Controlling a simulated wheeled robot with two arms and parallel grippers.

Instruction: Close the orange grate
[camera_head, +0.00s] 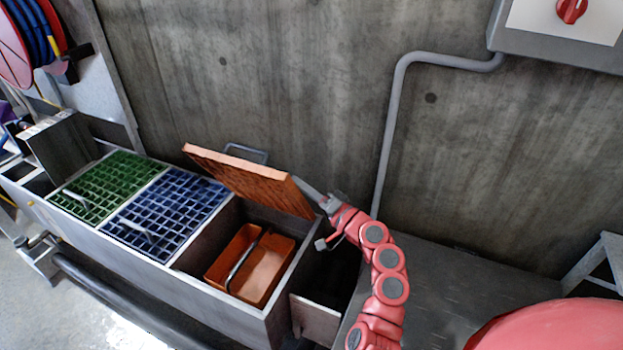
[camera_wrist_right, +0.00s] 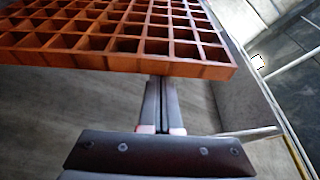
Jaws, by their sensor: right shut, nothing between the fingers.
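The orange grate (camera_head: 250,182) stands tilted up over its compartment, its near right corner raised and its back towards the concrete wall. In the right wrist view the grate (camera_wrist_right: 120,40) fills the upper left, with its square openings facing the camera. My right gripper (camera_head: 318,198) is shut and empty, at the right end of the raised grate. In the right wrist view its closed fingers (camera_wrist_right: 161,88) reach to the grate's edge; I cannot tell whether they touch it. My left gripper is not in view. Below the grate, the open compartment holds an orange bin (camera_head: 270,268) with a handle.
A green grate (camera_head: 115,180) and a blue grate (camera_head: 165,218) lie flat to the left. A grey panel (camera_head: 62,148) stands raised at the far left. A grey pipe (camera_head: 390,120) runs down the wall behind my right arm. A dark flat surface (camera_head: 450,290) lies to the right.

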